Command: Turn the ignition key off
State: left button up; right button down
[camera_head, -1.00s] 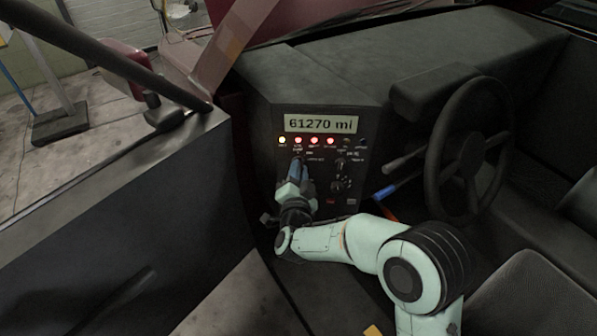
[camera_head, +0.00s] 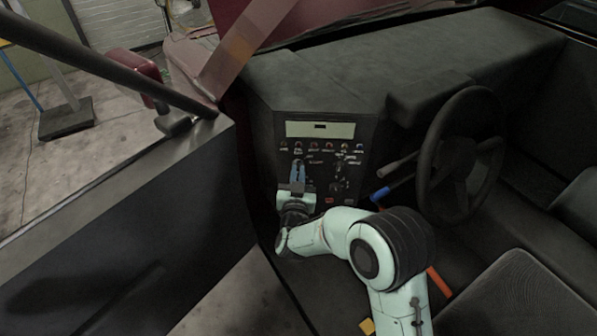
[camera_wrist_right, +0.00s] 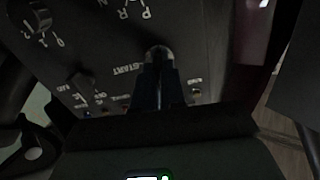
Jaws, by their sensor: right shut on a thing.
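The dashboard panel (camera_head: 343,160) stands left of the steering wheel, with a display (camera_head: 320,129) that shows only a short dark mark and a row of unlit indicator lamps. My right gripper (camera_head: 298,170) reaches up to the left part of the panel, below the lamps. In the right wrist view, its two dark fingers (camera_wrist_right: 158,75) are shut on the ignition key (camera_wrist_right: 160,52), of which only a rounded end shows between and above the tips. The word START is printed beside it. The key's exact turn is hard to tell. My left gripper is out of view.
A rotary knob (camera_wrist_right: 38,16) and a switch (camera_wrist_right: 80,84) sit near the fingers. The steering wheel (camera_head: 462,155) and a blue-tipped lever (camera_head: 380,194) stand to the right. The open door (camera_head: 130,220) stands to the left.

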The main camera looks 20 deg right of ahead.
jog(key=shift+w+d+r+n, duration=0.1)
jog(key=shift+r+n, duration=0.1)
jog(key=shift+n, duration=0.4)
jog(key=c, duration=1.3)
grip_release()
jog(key=shift+o, duration=0.5)
jog(key=shift+f, duration=0.15)
jog(key=v, duration=1.3)
